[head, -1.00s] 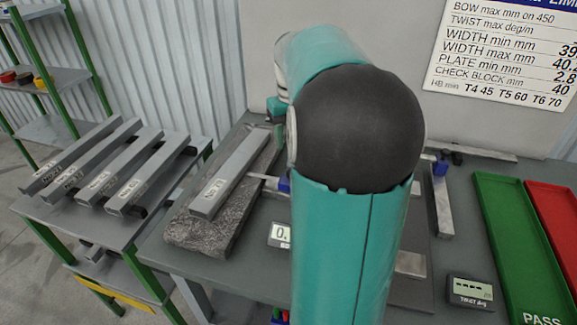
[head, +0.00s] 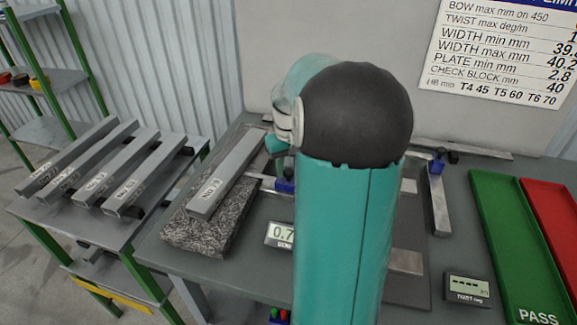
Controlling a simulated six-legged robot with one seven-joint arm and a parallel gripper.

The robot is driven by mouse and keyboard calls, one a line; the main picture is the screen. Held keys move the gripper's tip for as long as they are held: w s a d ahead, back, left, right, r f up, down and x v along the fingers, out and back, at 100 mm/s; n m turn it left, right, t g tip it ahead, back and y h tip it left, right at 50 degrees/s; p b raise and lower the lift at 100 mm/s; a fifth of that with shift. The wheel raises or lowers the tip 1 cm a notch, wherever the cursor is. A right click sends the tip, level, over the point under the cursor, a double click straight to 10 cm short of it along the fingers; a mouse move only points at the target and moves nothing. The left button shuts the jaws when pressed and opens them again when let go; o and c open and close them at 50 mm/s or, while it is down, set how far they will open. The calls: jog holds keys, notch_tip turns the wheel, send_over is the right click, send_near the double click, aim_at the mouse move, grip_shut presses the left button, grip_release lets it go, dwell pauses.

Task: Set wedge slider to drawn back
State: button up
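I cannot pick out the wedge slider for sure. A small blue fixture (head: 285,186) with a thin rod sits beside the speckled granite block (head: 200,235), left of my arm. A second blue part (head: 437,166) sits on a metal bar to the right of my arm. A grey square tube (head: 225,176) with a label lies along the granite block. My gripper (head: 276,145) shows only as a small teal part at the tube's far right side. My arm hides most of it, and its fingers cannot be made out.
A display (head: 280,234) reading about 0.7 stands left of my arm. A twist gauge (head: 467,289), a green PASS tray (head: 515,245) and a red tray (head: 556,215) are at the right. Several tubes lie on a side rack (head: 95,215). A limits sign (head: 505,50) hangs behind.

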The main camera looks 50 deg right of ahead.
grip_shut()
jog(key=s+d, duration=0.1)
jog(key=s, duration=0.1)
jog(key=s+d, duration=0.2)
jog(key=s, duration=0.1)
jog(key=s+d, duration=0.1)
jog(key=s, duration=0.2)
jog(key=shift+s+d, duration=0.15)
jog(key=shift+d, duration=0.1)
jog(key=shift+o, duration=2.1)
grip_release()
jog(key=shift+s+r, duration=0.1)
jog(key=shift+s, duration=0.05)
jog(key=shift+r, duration=0.35)
notch_tip(320, 180, up, 13)
jog(key=shift+w+a, duration=0.15)
jog(key=shift+w, duration=0.05)
